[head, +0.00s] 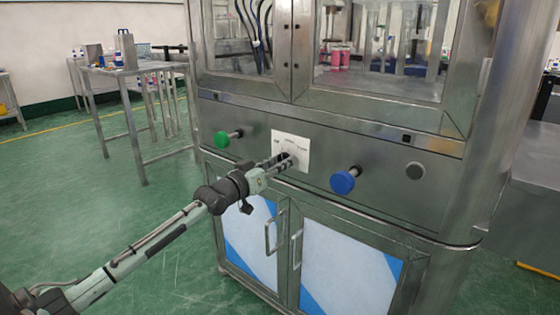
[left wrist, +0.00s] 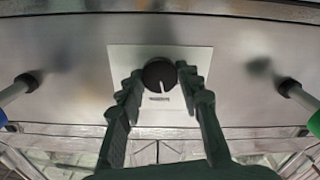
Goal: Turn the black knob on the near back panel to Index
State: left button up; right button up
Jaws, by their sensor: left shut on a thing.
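The black knob (left wrist: 159,74) sits on a white label plate (head: 292,147) on the metal back panel. The plate also shows in the left wrist view (left wrist: 195,62). My left gripper (head: 287,162) reaches the plate from the lower left. In the left wrist view its two fingertips (left wrist: 159,79) close on either side of the knob. A light notch on the knob points down and slightly right in that view. In the head view the gripper hides the knob. The plate's printed words are too small to read. My right gripper is not in view.
A green button (head: 221,139) is left of the plate and a blue button (head: 343,182) is right of it, both standing out from the panel. A dark round fitting (head: 415,171) is farther right. Cabinet door handles (head: 270,236) stick out below.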

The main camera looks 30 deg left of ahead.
pick_arm(q)
jog(key=shift+m+p, duration=0.5)
jog(key=shift+m, duration=0.8)
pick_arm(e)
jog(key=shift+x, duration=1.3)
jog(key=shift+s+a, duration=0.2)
pick_arm(q)
jog(key=o, duration=1.2)
jog(key=shift+c, duration=0.2)
jog(key=shift+s, duration=0.1)
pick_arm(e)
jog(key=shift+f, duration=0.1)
pick_arm(q)
jog(key=s, duration=1.1)
jog(key=shift+s+a, duration=0.4)
jog(key=shift+a, duration=0.05)
